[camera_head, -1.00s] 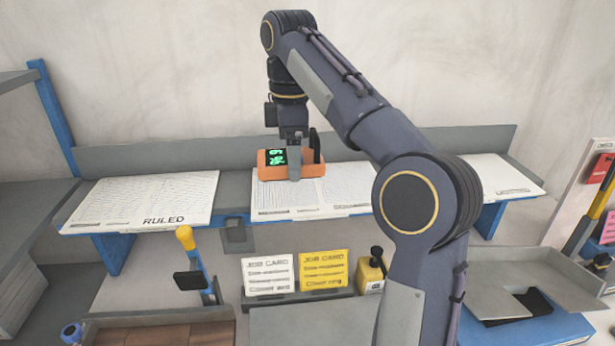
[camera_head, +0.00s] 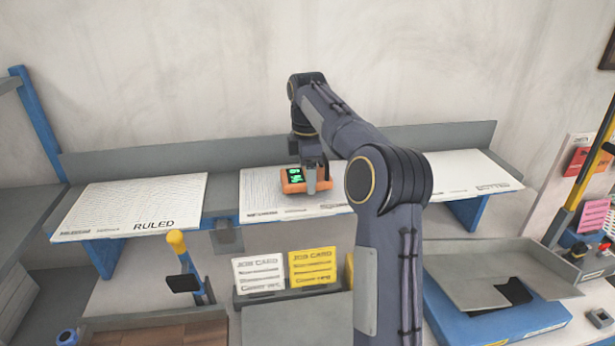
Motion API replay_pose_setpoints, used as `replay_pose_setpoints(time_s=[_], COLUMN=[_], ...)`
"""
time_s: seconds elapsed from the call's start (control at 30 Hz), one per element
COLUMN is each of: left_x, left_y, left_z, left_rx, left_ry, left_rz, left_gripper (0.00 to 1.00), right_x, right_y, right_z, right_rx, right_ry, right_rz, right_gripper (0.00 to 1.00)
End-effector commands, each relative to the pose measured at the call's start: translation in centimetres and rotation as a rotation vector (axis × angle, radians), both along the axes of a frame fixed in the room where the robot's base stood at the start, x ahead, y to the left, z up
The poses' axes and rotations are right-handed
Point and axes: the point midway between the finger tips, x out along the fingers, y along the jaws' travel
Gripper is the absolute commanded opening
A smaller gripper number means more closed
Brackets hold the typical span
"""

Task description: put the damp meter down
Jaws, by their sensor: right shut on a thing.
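The damp meter (camera_head: 292,187) is an orange box with a dark screen and green digits. It is at or just above the middle white sheet (camera_head: 262,205) on the grey shelf; I cannot tell whether it touches the sheet. My right gripper (camera_head: 317,182) is shut on the damp meter from above, with a finger across its front. My right arm hides part of the middle and right sheets. My left gripper is not in view.
A sheet marked RULED (camera_head: 130,205) lies on the shelf at left, another sheet (camera_head: 470,172) at right. Below stand white (camera_head: 259,273) and yellow (camera_head: 312,267) job cards and a yellow-topped tool (camera_head: 177,243). A grey tray (camera_head: 490,275) sits lower right.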

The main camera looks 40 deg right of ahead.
Motion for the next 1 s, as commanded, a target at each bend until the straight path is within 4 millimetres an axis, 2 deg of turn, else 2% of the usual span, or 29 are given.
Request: replay_pose_setpoints(time_s=[0.13, 0.5, 0.53, 0.67, 1.0], left_x=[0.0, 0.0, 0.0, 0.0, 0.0], left_y=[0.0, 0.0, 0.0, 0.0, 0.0], left_z=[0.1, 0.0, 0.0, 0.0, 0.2], left_rx=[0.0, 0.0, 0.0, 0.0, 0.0], left_ry=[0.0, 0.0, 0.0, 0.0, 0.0], left_rz=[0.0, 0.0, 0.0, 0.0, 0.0], left_gripper=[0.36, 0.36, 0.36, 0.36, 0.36], right_x=[-0.1, -0.1, -0.1, -0.1, -0.1], right_y=[0.0, 0.0, 0.0, 0.0, 0.0], right_z=[-1.3, -1.7, -1.7, -1.7, -1.3], right_rx=[0.0, -0.001, -0.001, -0.001, -0.001], right_ry=[-0.002, -0.003, -0.002, -0.002, -0.003], right_rz=[-0.001, -0.001, -0.001, -0.001, -0.001], right_gripper=[0.38, 0.38, 0.76, 0.93, 0.94])
